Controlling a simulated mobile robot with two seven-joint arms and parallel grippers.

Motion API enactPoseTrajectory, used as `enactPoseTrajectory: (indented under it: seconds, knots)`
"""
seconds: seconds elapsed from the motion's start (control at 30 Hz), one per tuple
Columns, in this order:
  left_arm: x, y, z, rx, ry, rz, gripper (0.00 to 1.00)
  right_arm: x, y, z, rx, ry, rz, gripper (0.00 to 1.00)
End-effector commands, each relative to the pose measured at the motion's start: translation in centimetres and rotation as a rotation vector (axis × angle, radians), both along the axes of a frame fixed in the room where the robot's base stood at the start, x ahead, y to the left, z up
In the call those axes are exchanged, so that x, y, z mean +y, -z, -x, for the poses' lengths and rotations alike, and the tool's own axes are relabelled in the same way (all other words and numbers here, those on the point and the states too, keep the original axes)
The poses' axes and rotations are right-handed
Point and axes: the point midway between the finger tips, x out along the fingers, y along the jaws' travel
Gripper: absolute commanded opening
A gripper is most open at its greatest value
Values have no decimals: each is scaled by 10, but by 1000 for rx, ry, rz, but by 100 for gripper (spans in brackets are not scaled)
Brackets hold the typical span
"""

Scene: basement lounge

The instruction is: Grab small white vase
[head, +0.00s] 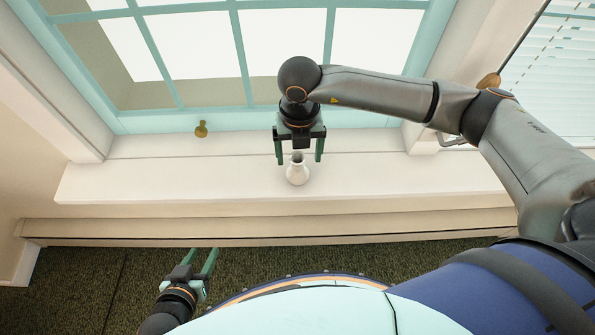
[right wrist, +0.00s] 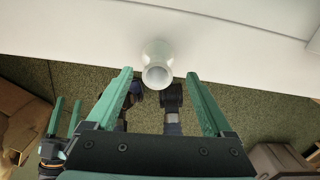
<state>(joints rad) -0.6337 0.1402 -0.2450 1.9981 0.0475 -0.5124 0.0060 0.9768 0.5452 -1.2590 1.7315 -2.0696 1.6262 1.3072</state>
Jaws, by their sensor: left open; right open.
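The small white vase (head: 298,172) stands upright on the white window sill in the head view. It also shows in the right wrist view (right wrist: 157,63), seen from above with its round mouth facing the camera. My right gripper (head: 299,160) is open above the vase, its green fingers apart on either side of the neck in the picture. In the right wrist view the right gripper's fingertips (right wrist: 160,74) flank the vase mouth with gaps on both sides. I cannot tell the exact height gap. My left gripper (head: 213,250) is open and empty, low over the carpet at lower left.
The white sill (head: 120,185) is otherwise clear on both sides of the vase. A teal-framed window (head: 240,50) with a brass handle (head: 201,129) rises behind it. Below the sill's front ledge (head: 150,230) lies dark green carpet (head: 70,290).

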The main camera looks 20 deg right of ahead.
Motion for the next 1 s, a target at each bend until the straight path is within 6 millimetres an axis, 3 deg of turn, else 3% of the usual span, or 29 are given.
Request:
enactPoseTrajectory:
  seconds: [0.33,0.67,1.0]
  knots:
    - [-1,3,0,2,2,0,50,3,46,-2,4,-1,-1,86]
    - [-2,2,-1,2,4,1,50,3,53,-2,1,-1,-1,86]
    - [-2,2,-1,1,6,1,50,3,53,-2,2,-1,-1,49]
